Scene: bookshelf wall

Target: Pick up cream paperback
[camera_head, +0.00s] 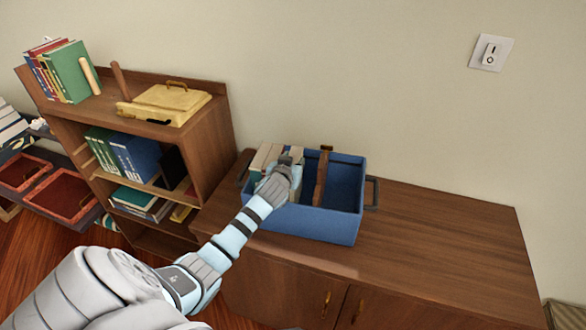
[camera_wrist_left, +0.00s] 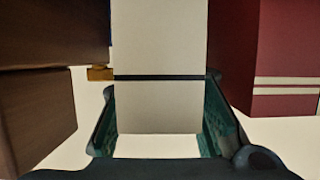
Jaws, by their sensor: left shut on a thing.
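The cream paperback (camera_wrist_left: 160,105) fills the middle of the left wrist view, pale with a thin black band across it. My left gripper (camera_wrist_left: 160,145) is shut on it, with one teal finger on each side. In the head view my left gripper (camera_head: 285,168) is at the left compartment of the blue bin (camera_head: 325,226), among pale books (camera_head: 264,156). The arm and gripper hide much of that compartment, so I cannot tell there how high the paperback sits. My right gripper is not in view.
A brown divider (camera_head: 322,178) splits the bin; the right compartment looks empty. A red book (camera_wrist_left: 280,65) stands right of the paperback in the wrist view. The bin is on a wooden cabinet (camera_head: 440,235) with clear top to the right. A bookshelf (camera_head: 210,145) stands left.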

